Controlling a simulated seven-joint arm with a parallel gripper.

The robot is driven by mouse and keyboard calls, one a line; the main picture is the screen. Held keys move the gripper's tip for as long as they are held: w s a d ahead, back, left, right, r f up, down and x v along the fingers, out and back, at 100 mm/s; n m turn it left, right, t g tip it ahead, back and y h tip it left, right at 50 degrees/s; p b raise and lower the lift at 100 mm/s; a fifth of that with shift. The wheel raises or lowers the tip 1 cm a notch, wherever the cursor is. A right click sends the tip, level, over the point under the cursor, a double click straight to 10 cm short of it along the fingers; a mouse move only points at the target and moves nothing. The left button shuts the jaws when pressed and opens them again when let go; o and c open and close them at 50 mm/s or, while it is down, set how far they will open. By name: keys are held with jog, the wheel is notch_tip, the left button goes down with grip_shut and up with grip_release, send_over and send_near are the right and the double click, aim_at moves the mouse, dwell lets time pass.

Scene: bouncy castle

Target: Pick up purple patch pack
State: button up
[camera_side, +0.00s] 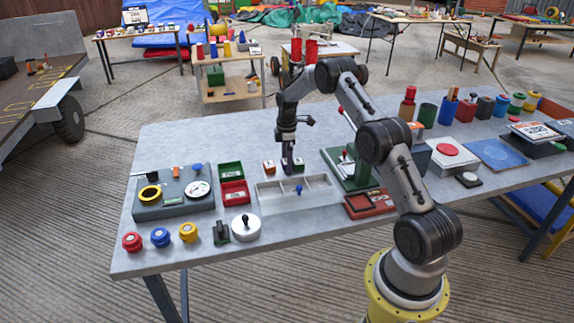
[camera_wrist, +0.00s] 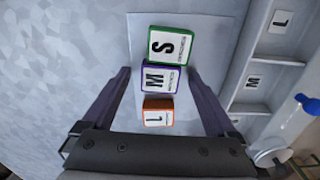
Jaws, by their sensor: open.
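The purple patch pack (camera_wrist: 161,79), marked M, lies in the middle of a short row in the wrist view. The green pack (camera_wrist: 170,46), marked S, is on its far side and the orange pack (camera_wrist: 158,112), marked L, on its near side. My gripper (camera_wrist: 160,72) is open, with one finger to the left and one to the right of the purple pack. In the side view my gripper (camera_side: 288,168) is low over the row, between the orange pack (camera_side: 268,167) and the green pack (camera_side: 298,165), and hides the purple one.
A grey compartment tray (camera_side: 297,207) lies just in front of the packs; its labelled compartments show at right in the wrist view. Green and red bins (camera_side: 233,192) stand to the left. A green press (camera_side: 350,170) stands close on the right.

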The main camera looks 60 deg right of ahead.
jog(key=c, duration=1.4)
jog(key=shift+r, duration=0.2)
jog(key=shift+c, duration=0.2)
jog(key=shift+r, duration=0.65)
jog(key=s+a+r, duration=0.4)
jog(key=s+r, duration=0.1)
jog(key=r, duration=0.2)
jog(key=s+a+r, duration=0.4)
jog(key=s+r, duration=0.2)
jog(key=r, duration=0.2)
jog(key=shift+s+r, duration=0.2)
jog(key=shift+s, duration=0.05)
